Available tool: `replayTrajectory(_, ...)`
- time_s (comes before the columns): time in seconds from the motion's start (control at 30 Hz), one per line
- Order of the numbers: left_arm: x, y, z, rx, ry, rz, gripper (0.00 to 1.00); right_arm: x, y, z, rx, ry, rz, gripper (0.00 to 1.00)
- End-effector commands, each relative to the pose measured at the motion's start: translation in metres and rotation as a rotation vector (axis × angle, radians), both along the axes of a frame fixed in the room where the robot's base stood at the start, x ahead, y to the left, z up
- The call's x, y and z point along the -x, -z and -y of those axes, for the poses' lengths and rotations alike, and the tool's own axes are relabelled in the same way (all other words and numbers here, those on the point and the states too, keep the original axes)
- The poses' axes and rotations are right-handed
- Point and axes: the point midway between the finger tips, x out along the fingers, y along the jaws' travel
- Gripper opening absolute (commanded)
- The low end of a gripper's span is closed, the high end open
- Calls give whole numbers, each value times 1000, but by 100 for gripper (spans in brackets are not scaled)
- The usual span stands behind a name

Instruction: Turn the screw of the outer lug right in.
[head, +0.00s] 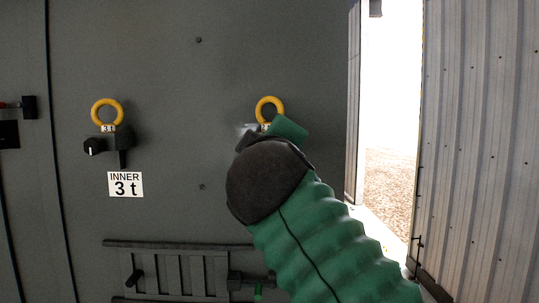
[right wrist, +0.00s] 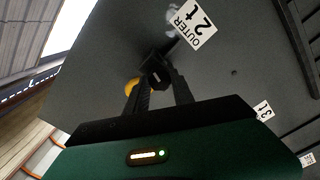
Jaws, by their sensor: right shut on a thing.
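The outer lug's yellow ring (head: 269,107) stands out from the dark grey wall, right of centre in the head view. Its lower part is hidden behind my right gripper and forearm. In the right wrist view my right gripper (right wrist: 157,80) is shut on the dark screw (right wrist: 155,74) of this lug, one finger on each side. Part of the yellow ring (right wrist: 131,86) shows beside the left finger. The white "OUTER 2 t" label (right wrist: 195,22) is just beyond the screw. How deep the screw sits cannot be told. My left gripper is not in view.
The inner lug's yellow ring (head: 107,111), with a black knob (head: 95,146) and an "INNER 3 t" label (head: 125,184), is to the left. A slatted dark rack (head: 180,272) is below. A bright doorway (head: 390,110) and corrugated wall (head: 480,130) are at right.

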Motion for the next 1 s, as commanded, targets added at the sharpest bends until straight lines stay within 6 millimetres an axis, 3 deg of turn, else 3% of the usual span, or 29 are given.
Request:
replayTrajectory(0.03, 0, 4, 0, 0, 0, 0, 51, -2, 11, -4, -41, -2, -21, 0)
replayTrajectory(1.0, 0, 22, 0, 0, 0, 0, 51, -2, 8, -3, -958, 4, -18, 0)
